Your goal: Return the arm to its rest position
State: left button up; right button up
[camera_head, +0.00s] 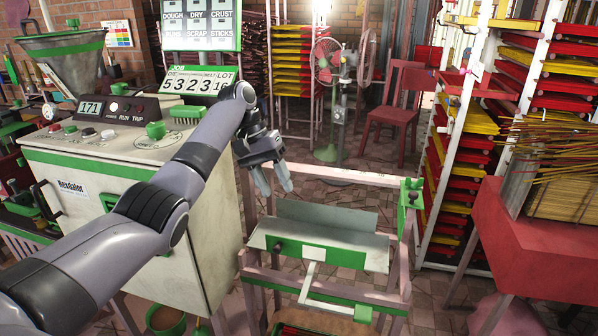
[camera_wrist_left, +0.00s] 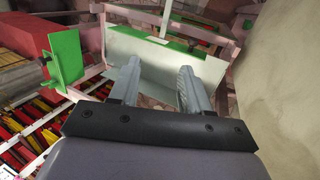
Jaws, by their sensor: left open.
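My left arm reaches in from the left in the head view, past the front of the cream and green extruder machine (camera_head: 130,190). My left gripper (camera_head: 274,188) hangs in the air with its fingers pointing down, above and behind the metal chute (camera_head: 330,242) on the pink frame. In the left wrist view the two fingers of the left gripper (camera_wrist_left: 160,85) stand apart with nothing between them. The chute (camera_wrist_left: 150,60) shows beyond the fingertips. My right gripper is in neither view.
A pink frame (camera_head: 365,180) with green brackets (camera_head: 410,192) surrounds the chute. A red table (camera_head: 535,245) with incense sticks (camera_head: 560,150) stands at the right. Racks of yellow and red trays (camera_head: 470,120), a red chair (camera_head: 395,115) and a fan (camera_head: 326,60) stand behind.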

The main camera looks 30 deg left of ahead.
pick_arm(q)
jog(key=s+d+f+m+y, duration=0.1)
jog(key=s+d+f, duration=0.2)
jog(key=s+f, duration=0.3)
jog(key=s+d+f+m+y, duration=0.1)
jog(key=s+d+f+m, duration=0.15)
jog(key=f, duration=0.55)
jog(key=s+d+f+y, duration=0.1)
jog(key=s+d+f, duration=0.2)
jog(key=s+f, duration=0.35)
jog(key=s+d+m+t+y, duration=0.1)
jog(key=s+d+t, duration=0.25)
jog(key=s, duration=1.65)
jog(key=w+d+f+t+h+p, duration=0.1)
jog(key=w+d+f+t+p, duration=0.1)
jog(key=w+t+p, duration=0.4)
jog(key=shift+d+f+m+h, duration=0.15)
jog(key=shift+d+m+h, duration=0.2)
jog(key=shift+d, duration=0.1)
jog(key=shift+w, duration=0.1)
